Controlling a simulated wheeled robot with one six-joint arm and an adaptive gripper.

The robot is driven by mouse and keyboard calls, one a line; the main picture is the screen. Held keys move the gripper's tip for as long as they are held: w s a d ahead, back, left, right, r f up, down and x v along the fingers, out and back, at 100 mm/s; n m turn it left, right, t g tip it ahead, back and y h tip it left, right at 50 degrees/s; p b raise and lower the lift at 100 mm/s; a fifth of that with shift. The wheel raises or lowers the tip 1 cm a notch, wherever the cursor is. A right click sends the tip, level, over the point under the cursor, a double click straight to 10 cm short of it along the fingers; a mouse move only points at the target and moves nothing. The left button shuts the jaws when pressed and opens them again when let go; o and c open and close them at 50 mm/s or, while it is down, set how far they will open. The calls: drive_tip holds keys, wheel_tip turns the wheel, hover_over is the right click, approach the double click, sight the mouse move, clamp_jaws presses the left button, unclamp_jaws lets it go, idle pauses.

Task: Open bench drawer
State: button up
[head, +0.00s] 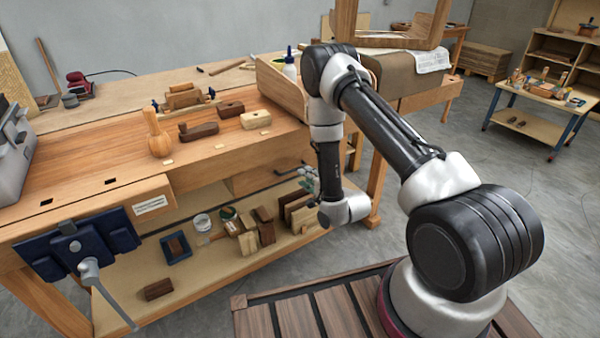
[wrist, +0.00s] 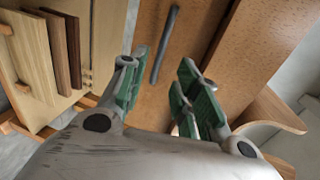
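The bench drawer (head: 262,180) is set under the top of the wooden workbench (head: 225,155) and looks closed. Its dark bar handle (head: 291,169) shows on the front, close to my gripper (head: 308,182). In the wrist view the handle (wrist: 166,42) stands out from the brown drawer front (wrist: 193,40). My gripper (wrist: 160,72) has its green-padded fingers spread wide. The handle appears in line with the gap between them, and nothing is seen gripped. How far the handle lies from the fingertips is hard to tell.
A lower shelf (head: 205,262) under the drawer holds wood blocks and upright boards (head: 297,212). A blue vise (head: 75,247) juts from the bench's left front. Planes (head: 198,130) and a mallet (head: 157,135) stand on top.

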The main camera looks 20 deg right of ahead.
drive_tip(key=x, duration=0.7)
drive_tip(key=shift+w+a, duration=0.1)
drive_tip(key=shift+w, duration=0.05)
clamp_jaws()
